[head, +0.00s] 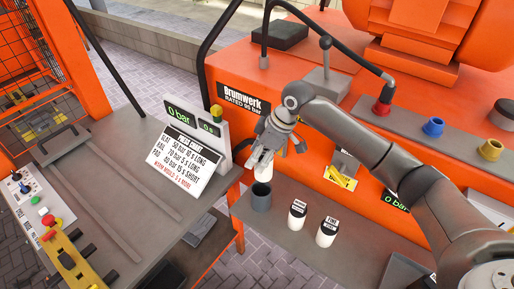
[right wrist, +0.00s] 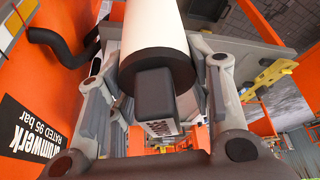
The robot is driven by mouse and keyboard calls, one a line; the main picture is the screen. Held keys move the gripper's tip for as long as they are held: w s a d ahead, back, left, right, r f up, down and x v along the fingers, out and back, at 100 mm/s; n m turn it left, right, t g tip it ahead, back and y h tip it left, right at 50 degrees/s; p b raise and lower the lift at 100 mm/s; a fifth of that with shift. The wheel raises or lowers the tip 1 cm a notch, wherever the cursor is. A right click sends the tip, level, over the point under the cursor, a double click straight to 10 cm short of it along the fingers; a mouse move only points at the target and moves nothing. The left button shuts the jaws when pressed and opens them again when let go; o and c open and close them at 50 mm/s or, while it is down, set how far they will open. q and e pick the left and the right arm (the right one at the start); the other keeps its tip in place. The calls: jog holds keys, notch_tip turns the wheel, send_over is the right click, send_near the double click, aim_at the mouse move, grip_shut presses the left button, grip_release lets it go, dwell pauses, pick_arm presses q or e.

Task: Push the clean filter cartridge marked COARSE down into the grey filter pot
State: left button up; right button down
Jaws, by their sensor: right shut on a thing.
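My right gripper (head: 276,143) is shut on a white filter cartridge (head: 263,168) and holds it above the grey filter pot (head: 261,199). In the right wrist view the cartridge (right wrist: 153,25) shows its white body and a black end cap with a dark block, between the two fingers. Its marking cannot be read. The pot is an open-topped cylinder on a grey shelf; the cartridge's lower end is close to its mouth, and I cannot tell whether it has entered. My left gripper is not in view.
Two white cartridges with black tops, one at left (head: 297,214) and one at right (head: 327,232), stand on the shelf (head: 285,245) right of the pot. A pressure chart sign (head: 184,162) stands on the bench to the left. The orange machine (head: 235,68) rises behind.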

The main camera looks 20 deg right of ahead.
jog(key=shift+w+a+f+n, duration=0.1)
jog(key=shift+w+a+n, duration=0.05)
jog(key=shift+w+n, duration=0.45)
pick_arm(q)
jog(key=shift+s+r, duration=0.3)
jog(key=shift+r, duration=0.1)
pick_arm(e)
jog(key=shift+f+g, duration=0.1)
jog(key=shift+g, duration=0.2)
pick_arm(q)
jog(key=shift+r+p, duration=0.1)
jog(key=shift+p, duration=0.2)
pick_arm(e)
jog(key=shift+p, duration=0.4)
jog(key=shift+f+b, duration=1.35)
jog(key=shift+f, duration=2.05)
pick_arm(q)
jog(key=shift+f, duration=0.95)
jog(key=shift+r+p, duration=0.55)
pick_arm(e)
jog(key=shift+f, duration=0.15)
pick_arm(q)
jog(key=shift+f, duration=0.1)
pick_arm(e)
jog(key=shift+f, duration=0.15)
